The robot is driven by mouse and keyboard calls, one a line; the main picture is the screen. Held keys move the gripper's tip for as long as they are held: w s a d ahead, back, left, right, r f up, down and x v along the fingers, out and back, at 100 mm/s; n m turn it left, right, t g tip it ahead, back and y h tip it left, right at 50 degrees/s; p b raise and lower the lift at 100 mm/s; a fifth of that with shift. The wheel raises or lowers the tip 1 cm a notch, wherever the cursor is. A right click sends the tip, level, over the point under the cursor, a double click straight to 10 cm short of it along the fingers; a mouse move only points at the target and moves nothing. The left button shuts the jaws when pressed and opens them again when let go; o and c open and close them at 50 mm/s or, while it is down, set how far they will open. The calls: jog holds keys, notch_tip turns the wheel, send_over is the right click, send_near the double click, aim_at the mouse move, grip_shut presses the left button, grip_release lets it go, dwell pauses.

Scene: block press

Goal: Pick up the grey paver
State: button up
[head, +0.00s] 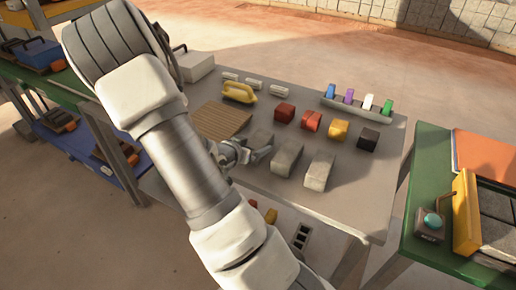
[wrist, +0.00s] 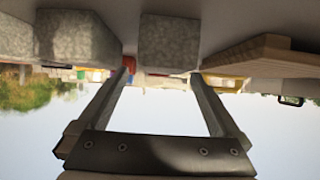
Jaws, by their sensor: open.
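Three grey blocks stand in a row on the grey table: a left one (head: 261,138), a middle one (head: 287,157) and a right one (head: 319,170). I cannot tell which the task calls the grey paver. My gripper (head: 256,154) is low over the table beside the left block, partly hidden by my arm. In the upside-down wrist view my gripper (wrist: 162,72) is open, and one grey block (wrist: 169,43) shows between and beyond its fingertips. I cannot tell whether they touch it. Another grey block (wrist: 76,38) is to the left there.
A brown slatted board (head: 221,120) lies left of the blocks. Red (head: 285,112), yellow (head: 338,130) and black (head: 368,139) blocks stand behind, with a rack of coloured pieces (head: 348,97). A green table with a press (head: 467,215) is at right.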

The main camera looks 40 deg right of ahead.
aim_at(255, 144)
jog(key=x, duration=0.2)
jog(key=b+x, duration=0.1)
jog(key=x, duration=0.2)
jog(key=shift+w+a+f, duration=0.15)
jog(key=shift+w+f, duration=0.05)
jog(key=shift+f, duration=0.15)
jog(key=shift+c, duration=0.3)
grip_shut()
jog(key=shift+r, duration=0.1)
